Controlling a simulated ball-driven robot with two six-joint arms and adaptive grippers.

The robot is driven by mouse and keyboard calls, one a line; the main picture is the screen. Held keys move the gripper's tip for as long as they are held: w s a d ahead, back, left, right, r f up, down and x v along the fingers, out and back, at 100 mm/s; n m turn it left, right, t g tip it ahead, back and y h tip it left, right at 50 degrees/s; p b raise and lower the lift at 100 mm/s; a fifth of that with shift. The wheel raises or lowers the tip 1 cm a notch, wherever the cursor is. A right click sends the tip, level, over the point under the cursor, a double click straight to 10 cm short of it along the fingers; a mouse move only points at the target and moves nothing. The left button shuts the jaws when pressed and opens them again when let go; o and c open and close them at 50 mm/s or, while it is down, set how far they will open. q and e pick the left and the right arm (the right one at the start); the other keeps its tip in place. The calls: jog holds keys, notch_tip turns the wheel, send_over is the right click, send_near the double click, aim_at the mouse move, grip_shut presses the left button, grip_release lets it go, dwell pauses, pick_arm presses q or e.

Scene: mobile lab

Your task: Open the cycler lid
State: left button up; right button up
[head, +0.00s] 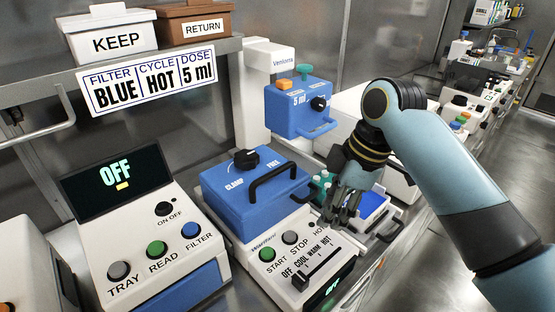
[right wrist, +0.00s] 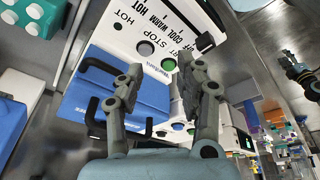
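The cycler (head: 290,262) is a white box with a blue lid (head: 240,205) that lies shut on it. The lid carries a black handle (head: 285,175) and a black knob (head: 246,160) between the words CLAMP and FREE; I cannot tell which word it points to. My right gripper (head: 338,212) is in the air just right of the lid, apart from its handle. In the right wrist view the two fingers (right wrist: 159,72) are spread with nothing between them, and the blue lid (right wrist: 150,98) shows behind them. My left gripper is out of view.
A reader with an OFF screen (head: 115,172) stands to the left. A blue 5 ml dispenser head (head: 290,112) hangs behind the lid. Small green-capped bottles (head: 320,182) and a blue tray (head: 373,203) are near my right gripper. KEEP (head: 110,38) and RETURN (head: 195,25) boxes sit on the shelf.

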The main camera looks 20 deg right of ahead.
aim_at(274, 172)
jog(key=w+a+r+n+g+y, duration=0.1)
jog(key=w+a+r+n+y, duration=0.1)
jog(key=w+r+n, duration=0.95)
jog(key=shift+m, duration=0.95)
jog(key=a+f, duration=0.1)
jog(key=f, duration=0.1)
jog(key=a+f+b, duration=0.1)
jog(key=a+f, duration=0.1)
jog(key=s+a+f+b, duration=0.1)
jog(key=f, duration=0.1)
jog(key=shift+s+a+f, duration=0.1)
jog(key=shift+a+f, duration=0.1)
jog(key=shift+f, duration=0.1)
jog(key=shift+a+f, duration=0.2)
jog(key=shift+f, duration=0.4)
grip_shut()
